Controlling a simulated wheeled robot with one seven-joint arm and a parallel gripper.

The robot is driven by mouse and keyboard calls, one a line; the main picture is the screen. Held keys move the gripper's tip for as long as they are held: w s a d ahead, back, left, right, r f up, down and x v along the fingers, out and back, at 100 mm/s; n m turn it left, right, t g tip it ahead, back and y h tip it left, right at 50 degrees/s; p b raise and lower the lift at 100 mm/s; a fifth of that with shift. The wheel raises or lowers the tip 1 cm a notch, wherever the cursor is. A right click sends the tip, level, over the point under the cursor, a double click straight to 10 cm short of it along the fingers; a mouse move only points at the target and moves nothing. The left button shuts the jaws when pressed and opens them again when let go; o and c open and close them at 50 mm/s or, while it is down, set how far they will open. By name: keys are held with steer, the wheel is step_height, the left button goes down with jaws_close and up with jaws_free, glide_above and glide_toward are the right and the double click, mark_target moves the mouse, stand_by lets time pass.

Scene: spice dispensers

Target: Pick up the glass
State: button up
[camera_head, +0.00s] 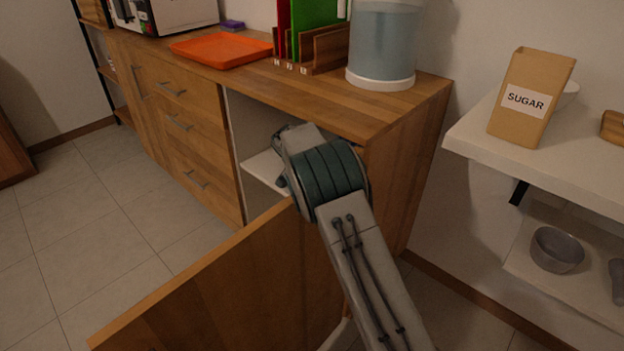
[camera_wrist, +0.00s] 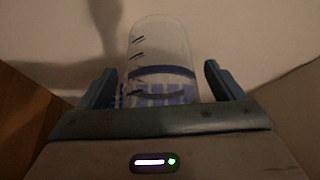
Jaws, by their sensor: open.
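The glass (camera_wrist: 160,52) is a clear cylinder with dark marks, a dark blue band and a bluish pattern lower down. It shows in the wrist view, between the two fingers of my gripper (camera_wrist: 168,88). The fingers stand apart on either side of it, with a visible gap at the right. I cannot tell whether the left finger touches it. The near end of the glass is hidden behind my gripper's body. In the head view my arm reaches into the open cabinet, and the glass and my gripper are hidden there.
The wooden counter (camera_head: 240,85) above holds a water dispenser (camera_head: 383,45), an orange tray (camera_head: 222,50) and colored boards. A white shelf (camera_head: 470,135) at right holds a sugar box (camera_head: 530,90). A cabinet shelf (camera_head: 262,168) shows inside.

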steer(key=shift+r, duration=0.1)
steer(key=c, duration=1.2)
